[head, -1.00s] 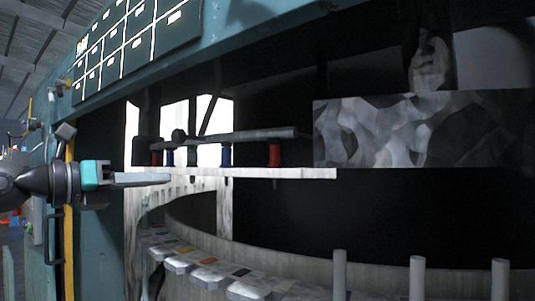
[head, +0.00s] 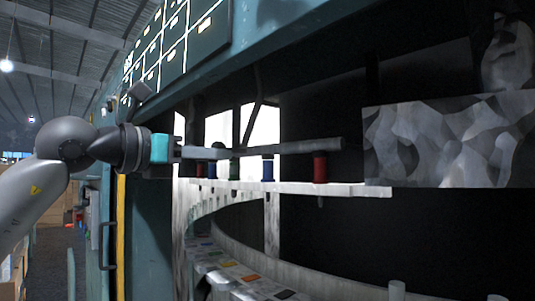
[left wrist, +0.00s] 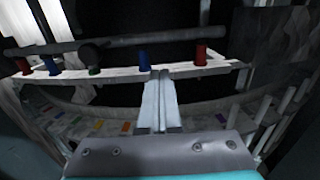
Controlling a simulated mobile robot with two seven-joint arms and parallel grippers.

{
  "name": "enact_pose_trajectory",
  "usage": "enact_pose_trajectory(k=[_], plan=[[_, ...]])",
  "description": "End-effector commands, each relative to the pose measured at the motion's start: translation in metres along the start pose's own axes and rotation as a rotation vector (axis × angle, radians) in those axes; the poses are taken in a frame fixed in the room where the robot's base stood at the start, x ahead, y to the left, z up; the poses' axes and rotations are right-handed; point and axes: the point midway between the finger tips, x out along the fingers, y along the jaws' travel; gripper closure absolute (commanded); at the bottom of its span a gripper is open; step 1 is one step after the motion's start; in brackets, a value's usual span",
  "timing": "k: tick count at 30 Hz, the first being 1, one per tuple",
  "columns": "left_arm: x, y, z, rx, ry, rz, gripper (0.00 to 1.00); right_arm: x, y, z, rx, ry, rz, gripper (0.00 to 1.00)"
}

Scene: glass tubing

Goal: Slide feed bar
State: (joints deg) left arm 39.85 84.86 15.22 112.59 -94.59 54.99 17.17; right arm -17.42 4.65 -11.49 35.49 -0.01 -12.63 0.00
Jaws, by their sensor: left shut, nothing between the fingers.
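The feed bar (head: 300,147) is a long grey round bar running level above a pale shelf. It also shows in the left wrist view (left wrist: 150,39), with a dark round knob (left wrist: 92,53) toward its left part. My left gripper (head: 210,153) is shut and empty, pointing right at about bar height near the bar's left end in the head view. In the wrist view its closed fingers (left wrist: 158,78) point toward the shelf edge, below the bar and right of the knob. Whether they touch anything is unclear. My right gripper is out of view.
Red, blue and green posts (head: 320,167) stand between bar and shelf (head: 345,188). A mottled grey block (head: 440,140) is at the right. A curved rack with coloured tags (head: 240,278) lies below. A teal frame (head: 150,215) stands at the left.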

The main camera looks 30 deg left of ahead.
Motion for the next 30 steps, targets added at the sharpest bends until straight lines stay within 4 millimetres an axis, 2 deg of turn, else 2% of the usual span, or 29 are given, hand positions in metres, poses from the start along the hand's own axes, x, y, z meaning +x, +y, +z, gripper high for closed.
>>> enact_pose_trajectory(k=[1, 6, 30], plan=[[0.006, 0.0, 0.003, 0.0, 0.004, -0.001, 1.0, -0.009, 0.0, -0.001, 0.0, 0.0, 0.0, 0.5], [0.025, 0.0, 0.004, -0.003, 0.003, -0.002, 1.0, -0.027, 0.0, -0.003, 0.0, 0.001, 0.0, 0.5], [0.113, -0.001, 0.003, -0.004, 0.0, -0.003, 1.0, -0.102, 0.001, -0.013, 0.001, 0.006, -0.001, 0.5]])
